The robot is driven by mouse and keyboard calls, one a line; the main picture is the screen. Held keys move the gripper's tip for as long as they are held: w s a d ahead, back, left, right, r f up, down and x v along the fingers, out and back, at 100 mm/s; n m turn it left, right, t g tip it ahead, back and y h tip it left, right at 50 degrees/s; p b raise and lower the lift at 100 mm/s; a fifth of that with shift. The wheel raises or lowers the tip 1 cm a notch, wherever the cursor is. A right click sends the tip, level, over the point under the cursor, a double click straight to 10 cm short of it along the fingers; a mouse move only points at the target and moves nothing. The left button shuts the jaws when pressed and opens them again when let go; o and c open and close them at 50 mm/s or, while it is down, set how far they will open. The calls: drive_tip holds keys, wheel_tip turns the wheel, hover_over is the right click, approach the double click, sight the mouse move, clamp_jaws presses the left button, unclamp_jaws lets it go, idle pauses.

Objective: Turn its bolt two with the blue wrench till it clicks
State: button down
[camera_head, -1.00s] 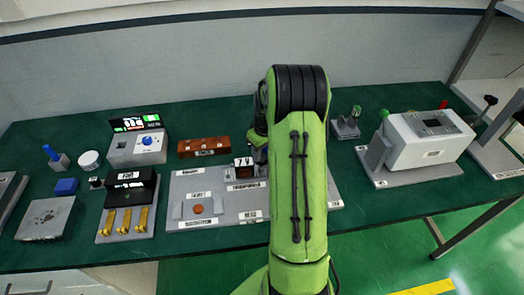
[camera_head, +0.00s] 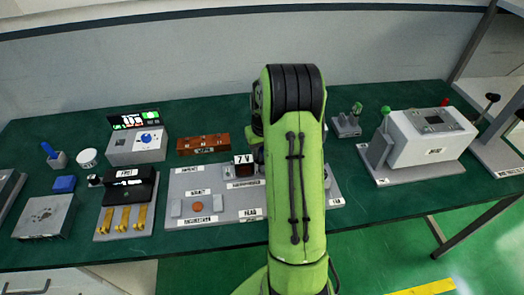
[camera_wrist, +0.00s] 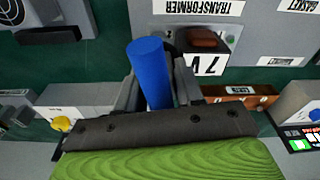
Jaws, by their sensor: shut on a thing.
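My gripper (camera_wrist: 158,88) is shut on the blue wrench (camera_wrist: 150,68), whose round blue handle stands between the two fingers in the wrist view. The wrench's working end is hidden, so I cannot tell whether it sits on a bolt. The handle points at a grey plate below a "TRANSFORMER" label (camera_wrist: 203,7). The same grey labelled plate (camera_head: 182,183) lies in the middle of the bench in the head view. My arm hides the gripper and wrench there. I cannot make out bolt two.
A small white number sign (camera_wrist: 207,66) stands close beside the wrench, by a brown block (camera_wrist: 204,38). A copper-brown box (camera_head: 203,145) lies behind the plate. A black unit with brass strips (camera_head: 126,190) stands left, and a white box (camera_head: 428,138) right.

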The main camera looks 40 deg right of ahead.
drive_tip(key=m, duration=0.5)
idle(0.3)
drive_tip(key=n, duration=0.4)
drive_tip(key=shift+n+b, duration=0.3)
drive_tip(key=n, duration=0.4)
drive_tip(key=shift+d+n+y, duration=0.1)
drive_tip(key=shift+n+y, duration=0.2)
